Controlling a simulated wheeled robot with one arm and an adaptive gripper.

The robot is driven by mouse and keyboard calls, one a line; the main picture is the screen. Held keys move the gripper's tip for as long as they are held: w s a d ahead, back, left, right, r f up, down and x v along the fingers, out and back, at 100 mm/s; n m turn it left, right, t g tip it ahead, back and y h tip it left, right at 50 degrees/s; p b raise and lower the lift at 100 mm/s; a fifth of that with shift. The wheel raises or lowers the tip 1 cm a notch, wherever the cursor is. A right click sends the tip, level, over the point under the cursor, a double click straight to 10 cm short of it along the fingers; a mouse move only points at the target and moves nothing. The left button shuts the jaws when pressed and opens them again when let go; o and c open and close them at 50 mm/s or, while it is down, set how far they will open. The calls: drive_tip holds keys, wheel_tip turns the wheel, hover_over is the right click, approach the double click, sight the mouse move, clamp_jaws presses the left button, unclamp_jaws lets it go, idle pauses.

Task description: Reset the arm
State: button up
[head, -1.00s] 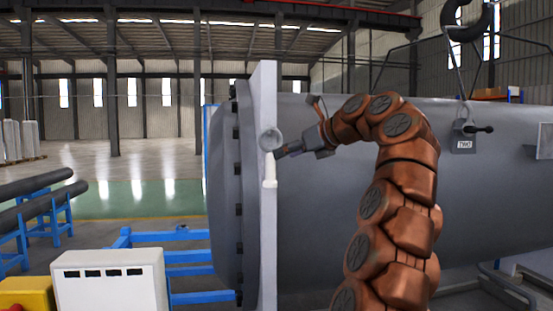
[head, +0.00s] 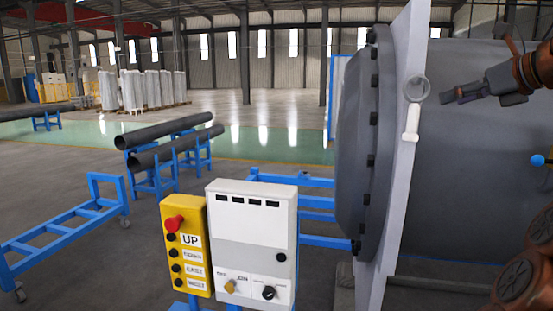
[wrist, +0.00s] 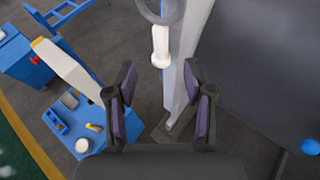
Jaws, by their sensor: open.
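My gripper (head: 447,97) shows at the upper right of the head view, at the end of my copper-coloured arm. It points left toward a white handle with a ring (head: 412,122) on the edge of a pale flange plate (head: 408,165), with a gap between them. In the wrist view my gripper (wrist: 163,95) has its two dark, purple-padded fingers spread apart with nothing between them. The white handle (wrist: 161,48) lies ahead of the fingertips there. The large grey flanged shell (head: 470,150) stands behind the plate.
A white control box (head: 252,215) and a yellow button pendant (head: 185,240) with a red knob stand in front, left of the shell. A blue wheeled frame (head: 65,235) and racked dark pipes (head: 175,145) are farther left. Open floor lies between.

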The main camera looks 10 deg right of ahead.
drive_tip(key=w+a+f+n+g+y, duration=0.25)
drive_tip(key=a+f+n, duration=0.25)
drive_tip(key=a, duration=0.4)
drive_tip(key=s+a+f+n+g+b, duration=0.1)
drive_tip(key=s+a+f+n+g, duration=0.15)
drive_tip(key=a+f+n, duration=0.55)
drive_tip(key=s+a+f+n+g, duration=0.2)
drive_tip(key=a+f+n+g, duration=0.15)
drive_tip(key=a+f, duration=0.75)
drive_tip(key=s+a+f+n+g+h, duration=0.1)
drive_tip(key=s+f+n+g+h, duration=0.1)
drive_tip(key=s+f+n, duration=0.6)
drive_tip(key=s+a+f+n+g+h, duration=0.2)
drive_tip(key=s+f+n, duration=0.7)
drive_tip(key=s+f, duration=0.8)
drive_tip(key=s+g+h+b, duration=0.1)
drive_tip(key=s+g, duration=0.1)
drive_tip(key=s, duration=0.2)
drive_tip(key=shift+a+f, duration=0.2)
drive_tip(key=shift+a, duration=0.1)
drive_tip(key=shift+g, duration=0.25)
drive_tip(key=shift+c, duration=0.3)
